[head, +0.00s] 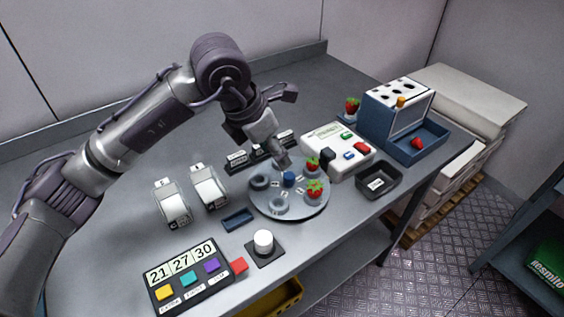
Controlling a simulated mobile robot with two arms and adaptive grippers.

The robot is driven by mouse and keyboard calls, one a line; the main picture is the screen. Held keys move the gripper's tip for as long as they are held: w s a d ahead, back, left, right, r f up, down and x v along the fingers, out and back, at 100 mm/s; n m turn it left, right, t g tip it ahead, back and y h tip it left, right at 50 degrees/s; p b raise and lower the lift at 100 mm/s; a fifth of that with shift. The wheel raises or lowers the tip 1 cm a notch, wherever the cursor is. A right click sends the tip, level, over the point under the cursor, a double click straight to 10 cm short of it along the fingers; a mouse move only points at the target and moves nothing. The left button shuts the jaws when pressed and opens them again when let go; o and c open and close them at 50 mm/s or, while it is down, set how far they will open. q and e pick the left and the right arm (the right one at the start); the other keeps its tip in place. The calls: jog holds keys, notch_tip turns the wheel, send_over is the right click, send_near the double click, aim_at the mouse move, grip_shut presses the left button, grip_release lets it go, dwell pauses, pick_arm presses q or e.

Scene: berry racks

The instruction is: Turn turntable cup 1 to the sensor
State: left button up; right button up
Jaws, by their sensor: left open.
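The round grey turntable (262,206) sits on the metal table in the head view. It carries several ring-shaped cups around a blue centre knob (289,179). Two of the cups hold strawberries (315,190) on its right side; a dark cup (259,182) at the left and a grey cup (278,204) at the front look empty. Which cup is number 1 is too small to read. My left gripper (280,158) points down over the turntable's back edge, open, with nothing visible in it; whether it touches the turntable I cannot tell. My right gripper is not in view.
A white device (338,151) with coloured buttons stands right of the turntable, beside a black tray (379,180). A blue sorter (398,115) holds a strawberry at the back right.

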pick_arm(q)
jog(key=shift+v, duration=0.95)
jog(key=shift+r, duration=0.15)
notch_tip(320, 180, up, 11)
jog(key=p, duration=0.6)
